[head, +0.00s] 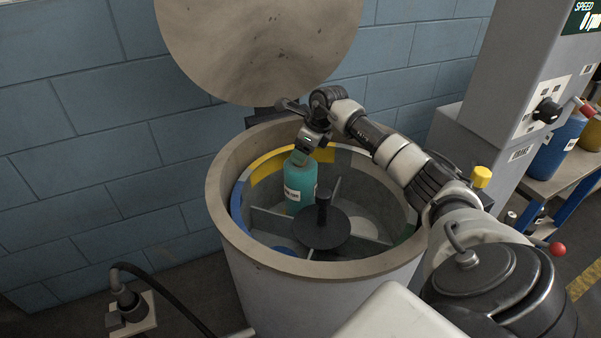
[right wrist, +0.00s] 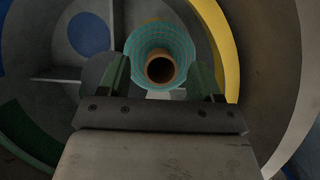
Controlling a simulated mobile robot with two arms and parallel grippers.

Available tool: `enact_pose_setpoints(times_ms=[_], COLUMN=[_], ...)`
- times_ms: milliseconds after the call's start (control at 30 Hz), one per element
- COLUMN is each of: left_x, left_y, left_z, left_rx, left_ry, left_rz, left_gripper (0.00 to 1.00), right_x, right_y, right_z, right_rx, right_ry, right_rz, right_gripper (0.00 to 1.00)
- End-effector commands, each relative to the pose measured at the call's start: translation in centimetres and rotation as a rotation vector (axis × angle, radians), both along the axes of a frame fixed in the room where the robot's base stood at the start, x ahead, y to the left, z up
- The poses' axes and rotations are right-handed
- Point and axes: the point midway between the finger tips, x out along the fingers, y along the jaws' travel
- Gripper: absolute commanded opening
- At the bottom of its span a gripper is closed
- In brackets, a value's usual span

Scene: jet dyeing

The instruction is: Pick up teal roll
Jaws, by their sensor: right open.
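The teal roll (head: 300,190) stands upright in a compartment of the round drum, with a white label on its side. In the right wrist view the teal roll (right wrist: 140,48) shows end-on, with a brown core tube. My right gripper (head: 301,157) is at the top of the roll, pointing down. In the right wrist view my right gripper (right wrist: 160,66) is open, with one finger on each side of the roll's end. I cannot tell whether the fingers touch it. My left gripper is not in view.
The drum (head: 232,240) has a thick rim, radial dividers and a dark central hub (head: 322,228). Its round lid (head: 255,45) stands raised behind. A grey machine (head: 500,100) stands at the right, near blue rolls (head: 556,150) on a table. Other compartments look empty.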

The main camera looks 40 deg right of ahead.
Motion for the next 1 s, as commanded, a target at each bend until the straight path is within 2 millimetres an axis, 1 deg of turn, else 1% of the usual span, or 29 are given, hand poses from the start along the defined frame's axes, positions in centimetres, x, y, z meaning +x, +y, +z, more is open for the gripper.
enact_pose_setpoints(times_ms=[33, 133, 367, 400, 567, 800, 833, 1000], left_x=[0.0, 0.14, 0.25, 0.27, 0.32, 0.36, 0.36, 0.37], left_y=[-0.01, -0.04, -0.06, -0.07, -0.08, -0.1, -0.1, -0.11], left_z=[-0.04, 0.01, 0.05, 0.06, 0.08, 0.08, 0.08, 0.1], left_rx=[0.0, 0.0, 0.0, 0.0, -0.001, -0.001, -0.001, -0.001], left_ry=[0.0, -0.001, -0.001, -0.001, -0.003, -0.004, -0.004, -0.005], left_rz=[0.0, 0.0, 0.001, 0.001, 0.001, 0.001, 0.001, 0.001], left_gripper=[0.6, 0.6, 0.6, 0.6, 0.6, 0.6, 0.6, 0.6], right_x=[0.29, 0.59, 0.68, 0.68, 0.66, 0.66, 0.66, 0.7], right_y=[0.2, 0.25, 0.29, 0.29, 0.28, 0.27, 0.27, 0.24], right_z=[-0.7, -1.47, -1.67, -1.67, -1.66, -1.64, -1.64, -1.49], right_rx=[0.003, 0.001, 0.0, 0.0, -0.001, -0.001, -0.001, -0.001], right_ry=[0.001, -0.002, -0.002, -0.002, -0.003, -0.003, -0.003, -0.005], right_rz=[0.0, -0.001, 0.0, 0.0, -0.001, -0.001, -0.001, -0.001], right_gripper=[0.65, 0.65, 0.65, 0.63, 0.39, 0.02, 0.0, 0.0])
